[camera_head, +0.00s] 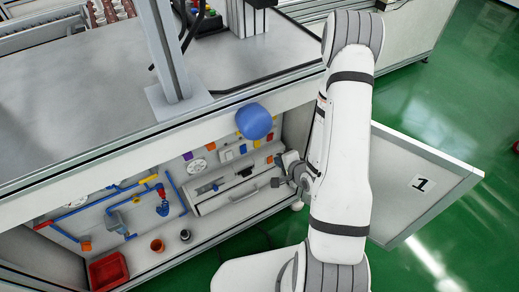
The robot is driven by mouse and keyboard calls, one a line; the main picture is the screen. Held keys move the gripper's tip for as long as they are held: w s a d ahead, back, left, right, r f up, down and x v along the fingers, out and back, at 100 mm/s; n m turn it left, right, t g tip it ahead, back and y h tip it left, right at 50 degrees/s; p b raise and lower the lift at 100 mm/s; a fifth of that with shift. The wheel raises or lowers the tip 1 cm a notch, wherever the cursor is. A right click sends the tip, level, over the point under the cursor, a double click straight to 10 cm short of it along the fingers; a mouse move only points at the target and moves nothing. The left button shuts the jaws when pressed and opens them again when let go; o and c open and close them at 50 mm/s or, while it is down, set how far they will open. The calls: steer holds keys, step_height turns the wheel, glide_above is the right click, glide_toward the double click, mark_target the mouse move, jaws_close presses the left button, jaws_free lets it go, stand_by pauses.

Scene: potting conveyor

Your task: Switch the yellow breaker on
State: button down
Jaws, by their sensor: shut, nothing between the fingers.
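The open cabinet under the bench holds a back panel (212,172) with small coloured parts. A small yellow piece (256,144) sits on the panel's upper right, beside a blue one; I cannot tell whether it is the breaker or its label, nor its lever position. My gripper (278,174) is at the right part of the cabinet opening, just right of and below the yellow piece. Its fingers are small and dark in this view; it is shut and empty. My forearm hides the right end of the cabinet.
A blue rounded object (254,121) is at the bench edge above the panel.

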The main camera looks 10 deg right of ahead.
stand_by(0.3)
steer(key=b, duration=1.5)
glide_toward(258, 146)
steer(key=s+f+x, duration=0.1)
steer(key=x, duration=0.5)
steer(key=shift+w+a+r, duration=0.15)
steer(key=shift+w+r, duration=0.15)
steer(key=shift+w, duration=0.35)
steer(key=shift+w+f, duration=0.1)
